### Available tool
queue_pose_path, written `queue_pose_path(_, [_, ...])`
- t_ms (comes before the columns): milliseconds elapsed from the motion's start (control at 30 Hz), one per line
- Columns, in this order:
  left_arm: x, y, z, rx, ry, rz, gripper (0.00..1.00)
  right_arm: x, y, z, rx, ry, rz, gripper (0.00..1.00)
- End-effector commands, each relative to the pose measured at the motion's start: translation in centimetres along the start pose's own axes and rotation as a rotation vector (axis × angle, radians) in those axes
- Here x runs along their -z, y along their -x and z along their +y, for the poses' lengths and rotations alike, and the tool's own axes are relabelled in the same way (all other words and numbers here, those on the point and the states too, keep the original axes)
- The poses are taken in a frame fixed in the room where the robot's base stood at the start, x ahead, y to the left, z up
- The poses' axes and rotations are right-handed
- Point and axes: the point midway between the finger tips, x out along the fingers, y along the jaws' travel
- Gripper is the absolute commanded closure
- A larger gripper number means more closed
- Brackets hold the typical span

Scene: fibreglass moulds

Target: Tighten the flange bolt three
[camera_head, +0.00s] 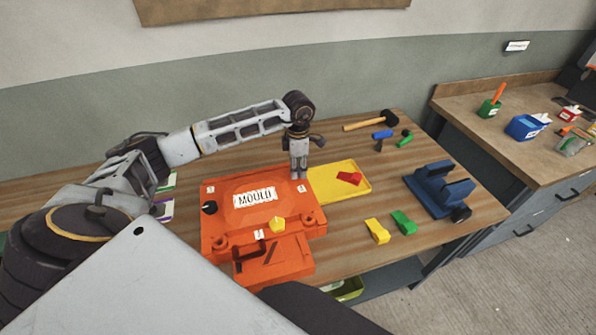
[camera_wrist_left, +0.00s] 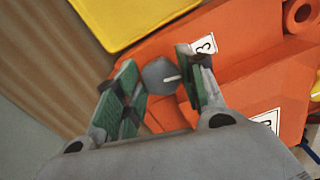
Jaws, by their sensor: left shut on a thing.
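The orange mould (camera_head: 222,188), marked MOULD, lies on the wooden bench. My left gripper (camera_head: 299,174) points down at its back right corner. The bolt sits at the mould's edge beside a white label with a 3 (camera_wrist_left: 205,44). In the head view the gripper hides this bolt. How far the bolt is screwed in cannot be told. My right gripper is not in view.
A yellow tray (camera_head: 330,195) with a red piece (camera_head: 349,178) lies right of the mould. A blue vice (camera_head: 436,189), yellow and green blocks, and a mallet (camera_head: 371,121) are on the bench.

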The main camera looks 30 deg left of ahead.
Motion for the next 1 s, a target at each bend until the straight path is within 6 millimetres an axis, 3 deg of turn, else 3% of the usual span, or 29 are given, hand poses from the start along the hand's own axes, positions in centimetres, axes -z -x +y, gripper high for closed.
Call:
queue_pose_path(367, [0.0,-0.1,0.0,-0.006,-0.306,-0.003,0.84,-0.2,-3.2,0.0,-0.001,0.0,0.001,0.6])
queue_pose_path(500, [0.0,-0.1,-0.1,-0.004,-0.411,-0.002,0.84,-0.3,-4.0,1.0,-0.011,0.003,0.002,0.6])
queue_pose_path(700, [0.0,0.0,-0.1,-0.005,-0.524,-0.003,0.84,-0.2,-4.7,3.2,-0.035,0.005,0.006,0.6])
queue_pose_path(1000, [0.1,0.1,-0.2,-0.004,-0.598,-0.003,0.84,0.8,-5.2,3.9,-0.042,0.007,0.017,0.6])
